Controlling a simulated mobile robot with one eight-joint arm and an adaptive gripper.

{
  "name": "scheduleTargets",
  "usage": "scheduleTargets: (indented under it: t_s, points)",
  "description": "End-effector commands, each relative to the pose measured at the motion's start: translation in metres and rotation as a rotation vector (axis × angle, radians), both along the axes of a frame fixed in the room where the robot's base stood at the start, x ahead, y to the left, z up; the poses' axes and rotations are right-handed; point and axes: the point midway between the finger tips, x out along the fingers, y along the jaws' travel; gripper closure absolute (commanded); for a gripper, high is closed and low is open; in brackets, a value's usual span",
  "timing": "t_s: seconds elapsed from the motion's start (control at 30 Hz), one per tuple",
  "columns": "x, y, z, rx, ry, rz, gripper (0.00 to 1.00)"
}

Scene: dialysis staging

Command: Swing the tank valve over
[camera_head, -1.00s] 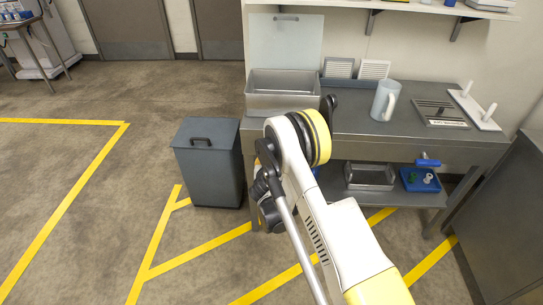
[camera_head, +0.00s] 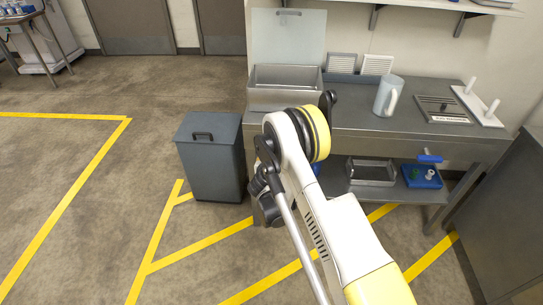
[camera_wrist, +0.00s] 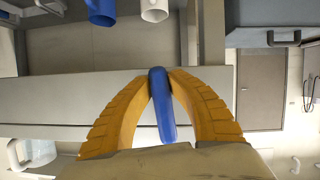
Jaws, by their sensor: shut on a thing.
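A blue lever (camera_wrist: 163,104) stands out from the grey front panel of the bench in the wrist view. The two yellow fingers of my gripper (camera_wrist: 161,80) are closed around it, one on each side, touching near its upper part in the picture. My own arm hides the gripper and this lever in the head view. Another blue handle (camera_head: 430,158) shows on the bench front at the right in the head view, apart from my arm. No label shows which lever is the tank valve.
The steel bench (camera_head: 345,115) carries an open-lidded steel box (camera_head: 285,98), a pale jug (camera_head: 388,96) and a white peg stand (camera_head: 478,106). A grey bin (camera_head: 209,160) stands left of it. A blue tray (camera_head: 421,183) lies on the lower shelf. Floor at left is clear.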

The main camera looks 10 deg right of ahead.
Motion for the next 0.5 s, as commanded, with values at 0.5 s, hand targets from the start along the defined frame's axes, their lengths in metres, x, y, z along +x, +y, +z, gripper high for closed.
scheduleTargets:
  t_s: [0.5]
  points:
    - [-0.0024,-0.0099,0.0050,-0.447,0.143,0.001,1.00]
